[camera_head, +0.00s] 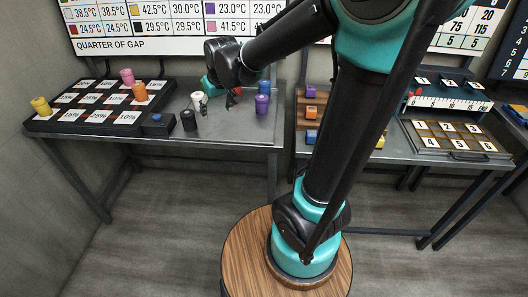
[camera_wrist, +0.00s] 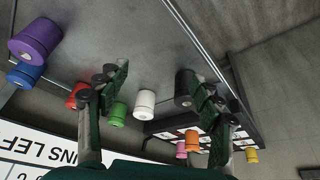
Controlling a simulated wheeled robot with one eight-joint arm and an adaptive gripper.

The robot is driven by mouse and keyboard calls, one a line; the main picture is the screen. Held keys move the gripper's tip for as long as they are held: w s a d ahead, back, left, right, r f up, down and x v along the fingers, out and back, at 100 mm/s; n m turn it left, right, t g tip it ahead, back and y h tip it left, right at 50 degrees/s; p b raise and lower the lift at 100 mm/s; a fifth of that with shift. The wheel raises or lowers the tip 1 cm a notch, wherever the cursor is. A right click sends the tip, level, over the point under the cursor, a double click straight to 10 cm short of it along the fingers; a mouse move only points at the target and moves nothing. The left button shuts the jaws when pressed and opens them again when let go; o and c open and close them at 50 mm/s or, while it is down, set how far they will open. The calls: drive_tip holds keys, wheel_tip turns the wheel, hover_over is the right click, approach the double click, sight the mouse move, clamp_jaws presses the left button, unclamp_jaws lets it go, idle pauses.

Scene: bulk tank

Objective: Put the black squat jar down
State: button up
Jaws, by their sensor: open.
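The black squat jar (camera_head: 188,119) stands upright on the grey metal table (camera_head: 235,128), near its front edge and to the right of the black tray. In the wrist view the black jar (camera_wrist: 185,82) shows beside the right finger, partly covered by it; I cannot tell whether they touch. My gripper (camera_head: 218,95) is over the table, behind and to the right of the black jar. In the wrist view my gripper (camera_wrist: 155,85) has its fingers spread wide, with nothing clamped between them.
A white jar (camera_head: 199,97) stands just behind the black one. Red (camera_wrist: 76,97) and green (camera_wrist: 118,114) jars are close to the left finger. Purple (camera_head: 262,104) and blue (camera_head: 265,87) jars stand farther right. The labelled tray (camera_head: 58,126) holds yellow, pink and orange jars.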

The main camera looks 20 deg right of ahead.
drive_tip(key=s+d+f+m, duration=0.1)
drive_tip(key=s+d+f, duration=0.4)
drive_tip(key=s+d, duration=0.2)
drive_tip(key=s+d+f+m+h, duration=0.1)
drive_tip(key=s+d+f+m, duration=0.1)
drive_tip(key=s+d+f, duration=0.4)
drive_tip(key=s+d, duration=0.2)
drive_tip(key=s, duration=0.3)
drive_tip(key=shift+f+m, duration=0.15)
drive_tip(key=shift+m, duration=0.15)
